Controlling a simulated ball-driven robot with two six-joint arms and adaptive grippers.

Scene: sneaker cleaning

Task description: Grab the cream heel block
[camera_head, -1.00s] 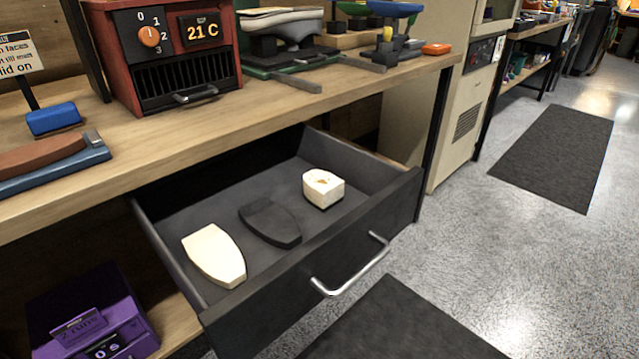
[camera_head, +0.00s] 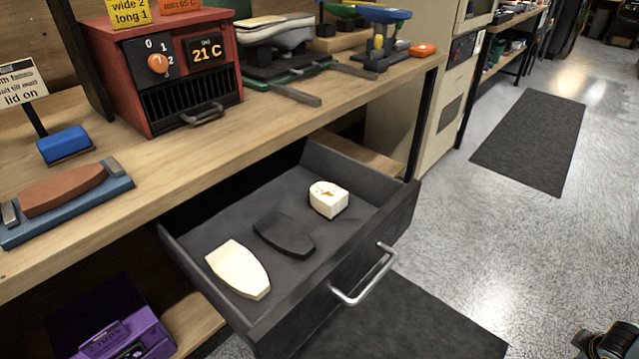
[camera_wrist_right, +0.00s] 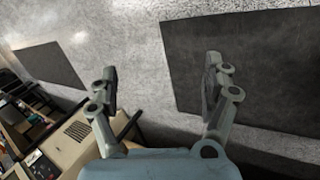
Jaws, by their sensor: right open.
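The open dark drawer (camera_head: 385,205) holds a short, thick cream heel block (camera_head: 329,199) with a brown mark on top, at its right end. A longer, flat cream sole-shaped piece (camera_head: 238,269) lies at the left end. A dark sole-shaped piece (camera_head: 284,234) lies between them. Part of my right gripper (camera_head: 605,342) shows at the bottom right corner, well away from the drawer. In the right wrist view my right gripper (camera_wrist_right: 160,82) is open and empty above the floor; no block shows there. My left gripper is not in view.
The workbench (camera_head: 230,130) overhangs the back of the drawer. A red heater box (camera_head: 165,70), a blue block (camera_head: 65,145) and a brown-topped holder (camera_head: 65,195) stand on it. The drawer handle (camera_head: 365,280) sticks out in front. The floor to the right is clear, with dark mats (camera_head: 530,140).

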